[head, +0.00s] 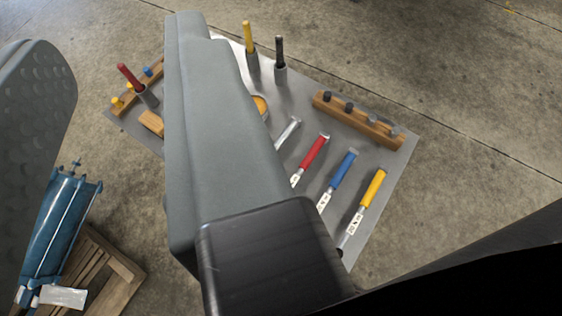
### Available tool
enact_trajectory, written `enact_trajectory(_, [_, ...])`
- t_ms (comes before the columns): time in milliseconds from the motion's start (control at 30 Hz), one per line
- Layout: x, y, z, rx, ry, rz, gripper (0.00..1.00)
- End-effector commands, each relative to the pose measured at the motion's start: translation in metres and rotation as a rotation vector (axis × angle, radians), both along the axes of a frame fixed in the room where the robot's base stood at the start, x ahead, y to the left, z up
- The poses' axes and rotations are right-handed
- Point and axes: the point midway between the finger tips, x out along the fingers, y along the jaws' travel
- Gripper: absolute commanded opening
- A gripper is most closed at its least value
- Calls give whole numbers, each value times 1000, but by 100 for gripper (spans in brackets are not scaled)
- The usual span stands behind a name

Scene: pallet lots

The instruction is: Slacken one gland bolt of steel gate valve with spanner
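My gripper (117,45) shows as two large grey fingers, one dimpled at the left edge and one near the middle. They stand wide apart with bare floor between them, and nothing is held. On a grey metal sheet (395,170) lie tools with red (314,152), blue (342,173) and yellow (372,187) handles and white tags. A bare metal tool (288,132) lies beside them. The near finger and its black base cover some lower ends, so I cannot tell which is a spanner. No steel gate valve or gland bolt is clearly recognisable.
A blue cylindrical unit with rods (50,225) lies over a wooden pallet (118,262) at lower left. A wooden block with dark pegs (350,117), upright yellow (248,38) and black (280,52) handles, and a red-handled tool (130,77) occupy the sheet. Concrete floor around is clear.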

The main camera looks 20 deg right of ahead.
Motion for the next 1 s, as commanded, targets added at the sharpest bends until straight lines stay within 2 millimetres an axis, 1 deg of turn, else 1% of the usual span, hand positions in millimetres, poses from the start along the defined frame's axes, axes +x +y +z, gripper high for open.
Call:
enact_trajectory(33, [12,-5,-11,21,42,-15,29])
enact_trajectory(200, [46,-18,-46,98,168,-64,29])
enact_trajectory(467, [88,-40,-104,217,358,-148,29])
enact_trajectory(500, [94,-43,-114,236,389,-162,29])
enact_trajectory(733, [123,-64,-170,344,552,-248,29])
enact_trajectory(1000, [147,-88,-238,473,741,-361,29])
